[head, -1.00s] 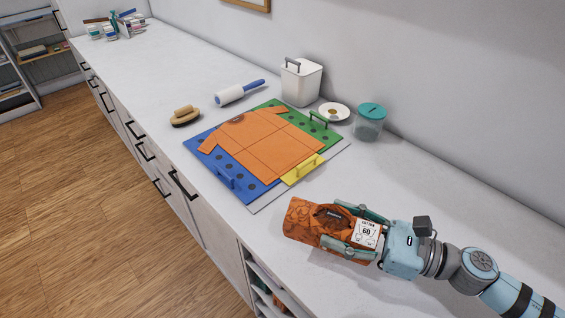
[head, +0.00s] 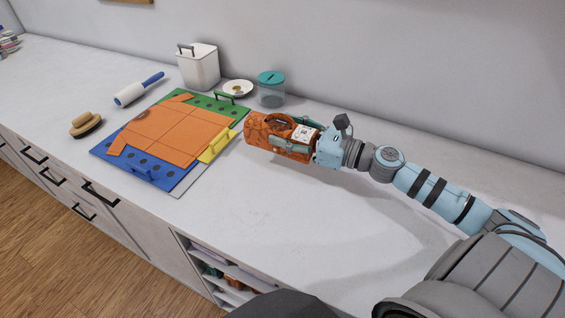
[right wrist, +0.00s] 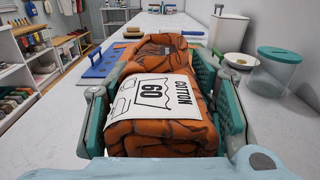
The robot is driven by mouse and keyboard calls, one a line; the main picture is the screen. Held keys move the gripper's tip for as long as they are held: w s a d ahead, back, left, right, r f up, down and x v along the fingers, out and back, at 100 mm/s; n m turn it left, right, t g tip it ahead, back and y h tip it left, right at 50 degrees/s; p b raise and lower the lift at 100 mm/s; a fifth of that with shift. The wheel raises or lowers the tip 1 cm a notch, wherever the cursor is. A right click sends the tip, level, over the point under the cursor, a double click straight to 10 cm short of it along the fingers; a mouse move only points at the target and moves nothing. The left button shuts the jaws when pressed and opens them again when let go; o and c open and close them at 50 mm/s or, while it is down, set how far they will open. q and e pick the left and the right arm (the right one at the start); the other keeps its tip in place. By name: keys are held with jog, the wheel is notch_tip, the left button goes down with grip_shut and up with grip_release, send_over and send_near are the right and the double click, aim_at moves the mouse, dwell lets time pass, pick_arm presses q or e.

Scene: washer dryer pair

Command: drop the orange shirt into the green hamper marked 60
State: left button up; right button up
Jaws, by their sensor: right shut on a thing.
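An orange patterned folded shirt (head: 262,137) is held by my right gripper (head: 290,138), whose fingers are shut on its sides above the counter. In the right wrist view the shirt (right wrist: 160,46) lies between the teal fingers (right wrist: 163,105). Its white tag (right wrist: 152,100) reads COTTON 60. A flat orange shirt shape (head: 170,130) lies on a blue, green and yellow folding board (head: 130,168) to the left of the gripper. No green hamper is in view. My left gripper is not in view.
A white bin (head: 200,72), a small plate (head: 237,89) and a teal-lidded jar (head: 271,92) stand along the wall. A lint roller (head: 138,90) and a brush (head: 86,124) lie left of the board. The counter front (head: 270,215) is clear.

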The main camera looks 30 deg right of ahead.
notch_tip(320, 180, down, 7)
jog(key=shift+w+a+r+b, duration=0.1)
jog(key=shift+w+r+b, duration=0.1)
jog(key=shift+b, duration=0.4)
jog(key=shift+f, duration=0.1)
jog(key=o, duration=1.4)
jog(key=shift+s, duration=0.1)
jog(key=shift+c, duration=0.2)
